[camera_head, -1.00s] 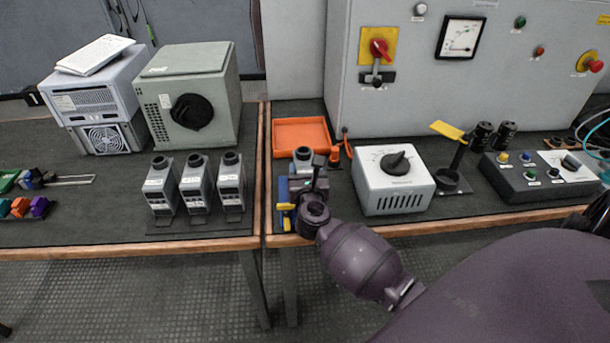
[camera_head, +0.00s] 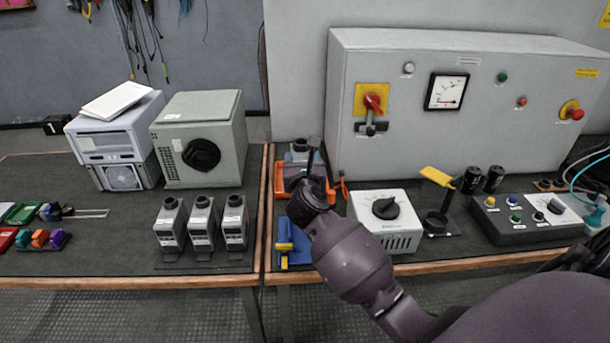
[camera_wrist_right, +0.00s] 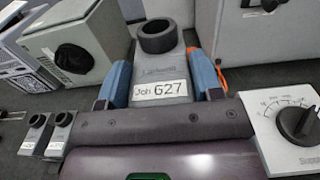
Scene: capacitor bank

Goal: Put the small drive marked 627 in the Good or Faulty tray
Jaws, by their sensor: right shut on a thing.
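The small grey drive (camera_wrist_right: 160,62) has a black round top and a label reading "Job 627" in the right wrist view. My right gripper (camera_wrist_right: 162,82) is shut on it, with a blue finger on each side. In the head view the drive (camera_head: 298,148) is upright at the orange tray (camera_head: 279,182). My right gripper (camera_head: 308,172) and arm cover part of both. I cannot tell whether the drive touches the tray floor. No Good or Faulty marking is readable. My left gripper is not in view.
A blue item with yellow parts (camera_head: 290,247) lies near the front edge. A white dial box (camera_head: 385,222) stands right of my arm. Three similar grey drives (camera_head: 202,225) stand on the left table. A large grey cabinet (camera_head: 460,110) stands behind.

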